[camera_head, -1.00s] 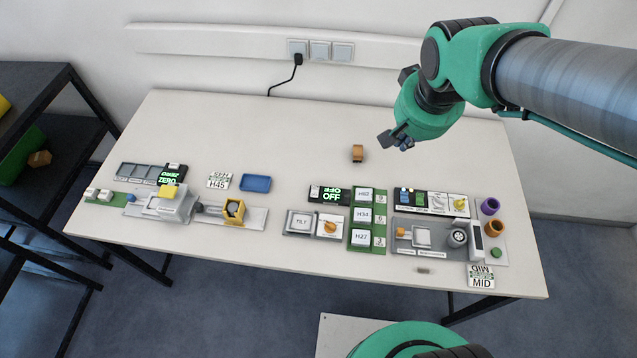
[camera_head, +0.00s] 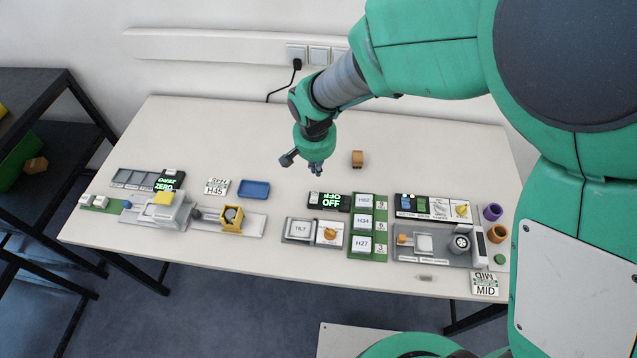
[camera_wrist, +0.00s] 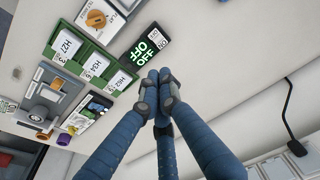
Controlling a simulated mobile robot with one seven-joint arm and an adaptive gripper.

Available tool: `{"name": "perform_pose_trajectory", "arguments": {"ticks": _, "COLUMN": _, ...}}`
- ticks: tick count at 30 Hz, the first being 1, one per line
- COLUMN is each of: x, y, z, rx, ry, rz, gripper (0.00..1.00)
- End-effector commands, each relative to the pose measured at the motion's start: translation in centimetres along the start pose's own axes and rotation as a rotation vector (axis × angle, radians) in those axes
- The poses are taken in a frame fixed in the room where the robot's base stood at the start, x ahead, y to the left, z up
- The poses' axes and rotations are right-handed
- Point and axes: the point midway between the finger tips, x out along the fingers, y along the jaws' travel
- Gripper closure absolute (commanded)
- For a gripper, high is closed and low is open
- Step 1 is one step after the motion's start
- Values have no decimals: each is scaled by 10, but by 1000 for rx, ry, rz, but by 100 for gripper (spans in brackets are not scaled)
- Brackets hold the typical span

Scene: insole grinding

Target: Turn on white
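The black display with green "OFF" text (camera_head: 330,201) lies right of and below the gripper in the head view. Farther right, a small panel has dark, blue and green parts and a white plate with a yellow knob (camera_head: 461,210). Its small labels are unreadable.
White blocks H62 (camera_head: 364,201), H34 (camera_head: 363,221) and H27 (camera_head: 362,244) sit on green bases. A brown block (camera_head: 357,158) stands behind. A blue tray (camera_head: 254,189) and the ZERO device (camera_head: 166,183) are left. Purple (camera_head: 492,212) and orange (camera_head: 498,233) cups stand right.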

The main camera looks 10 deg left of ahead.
Motion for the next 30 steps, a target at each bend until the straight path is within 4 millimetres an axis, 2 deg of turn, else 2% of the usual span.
{"name": "perform_pose_trajectory", "arguments": {"ticks": 11, "x": 1, "y": -1, "z": 0, "rx": 1, "ry": 0, "rz": 0, "gripper": 100}}
{"name": "perform_pose_trajectory", "arguments": {"ticks": 17, "x": 8, "y": 0, "z": 0, "rx": 1, "ry": -1, "rz": 0, "gripper": 100}}
{"name": "perform_pose_trajectory", "arguments": {"ticks": 23, "x": 28, "y": 0, "z": 1, "rx": 1, "ry": -2, "rz": 1, "gripper": 100}}
{"name": "perform_pose_trajectory", "arguments": {"ticks": 30, "x": 65, "y": 0, "z": 1, "rx": 1, "ry": -3, "rz": 2, "gripper": 100}}
